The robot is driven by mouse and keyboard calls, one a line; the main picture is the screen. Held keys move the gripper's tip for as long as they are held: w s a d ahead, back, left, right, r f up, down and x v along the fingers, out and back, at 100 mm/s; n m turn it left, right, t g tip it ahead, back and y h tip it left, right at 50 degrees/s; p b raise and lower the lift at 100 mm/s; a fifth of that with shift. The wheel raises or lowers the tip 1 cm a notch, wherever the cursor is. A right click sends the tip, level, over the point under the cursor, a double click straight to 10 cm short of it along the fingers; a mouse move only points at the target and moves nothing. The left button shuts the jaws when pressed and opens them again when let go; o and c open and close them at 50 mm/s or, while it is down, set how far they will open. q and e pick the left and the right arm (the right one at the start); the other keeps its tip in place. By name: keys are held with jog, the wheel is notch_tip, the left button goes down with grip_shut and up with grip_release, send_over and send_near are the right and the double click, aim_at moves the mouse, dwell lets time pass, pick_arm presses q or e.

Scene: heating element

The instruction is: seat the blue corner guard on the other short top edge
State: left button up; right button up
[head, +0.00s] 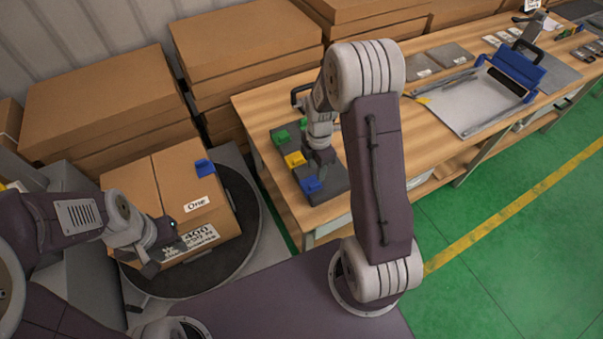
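The cardboard box (155,190) is on a dark round turntable (247,215). One blue corner guard (205,168) sits on the box's right short top edge. Another blue corner guard (312,184) is on the dark tray (329,193) on the bench. My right gripper (321,171) points down just above and behind this guard; its fingertips blend into the dark tray, so I cannot tell whether it grips it. My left gripper (160,250) is at the box's near left corner, with its two fingers apart. My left gripper hides part of that near edge.
Green (281,137) and yellow (295,160) guards lie on the same tray. A metal plate with a blue-handled tool (515,68) is further right on the bench. Stacked cartons (100,95) stand behind the box. The green floor (480,270) at right is clear.

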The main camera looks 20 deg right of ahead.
aim_at(313, 185)
jog(key=shift+a, duration=0.35)
jog(key=f, duration=0.3)
jog(key=shift+s+a+p, duration=0.2)
jog(key=shift+a+p, duration=0.15)
jog(key=shift+w+d+f, duration=0.15)
jog(key=shift+d+f, duration=0.25)
jog(key=shift+f, duration=0.1)
jog(key=f, duration=0.2)
jog(key=f+p, duration=0.1)
jog(key=shift+a+f, duration=0.2)
jog(key=shift+f, duration=0.2)
jog(key=shift+w+f, duration=0.1)
jog(key=shift+f, duration=0.25)
jog(key=shift+w+d+f, duration=0.1)
jog(key=shift+f, duration=0.1)
pick_arm(q)
jog(key=shift+s+a+r, duration=0.1)
jog(key=shift+a+r, duration=0.45)
jog(key=shift+r, duration=0.35)
pick_arm(e)
grip_shut()
